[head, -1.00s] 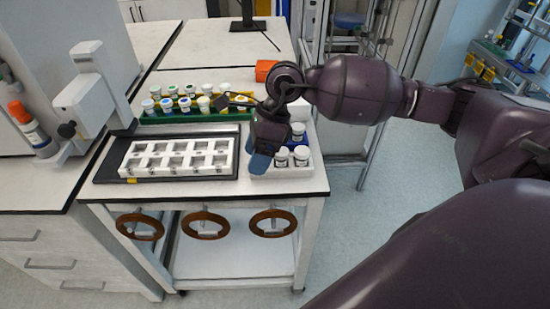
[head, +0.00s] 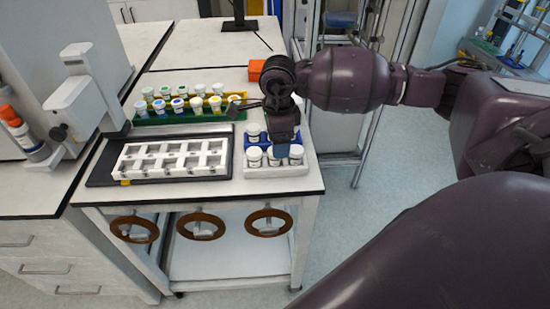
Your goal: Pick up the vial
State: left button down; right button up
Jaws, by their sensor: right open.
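White-capped vials stand upright in a white and blue rack at the right front of the bench. One vial (head: 254,157) is at the front left, one (head: 296,154) at the front right, and one (head: 253,133) is behind at the left. My right gripper (head: 281,150) points down over the rack, its bluish fingertips close to the front middle vial (head: 273,159) and partly covering it. I cannot tell whether they touch it. The gripper is open and no vial is held. The arm hides some of the back of the rack. My left gripper is out of view.
A white tray with square wells (head: 172,159) lies on a dark plate left of the rack. Several more vials stand in green and yellow racks (head: 190,114) behind it. An orange block (head: 256,70) is at the back, and a white instrument (head: 77,100) stands at the left.

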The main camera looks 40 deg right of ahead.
jog(key=f, duration=0.5)
jog(key=shift+w+a, duration=0.2)
jog(key=shift+w, duration=0.05)
jog(key=shift+r, duration=0.1)
jog(key=shift+c, duration=0.5)
jog(key=c, duration=0.9)
jog(key=shift+r, duration=0.1)
notch_tip(320, 180, up, 20)
jog(key=shift+f+p, duration=0.1)
jog(key=shift+p, duration=0.25)
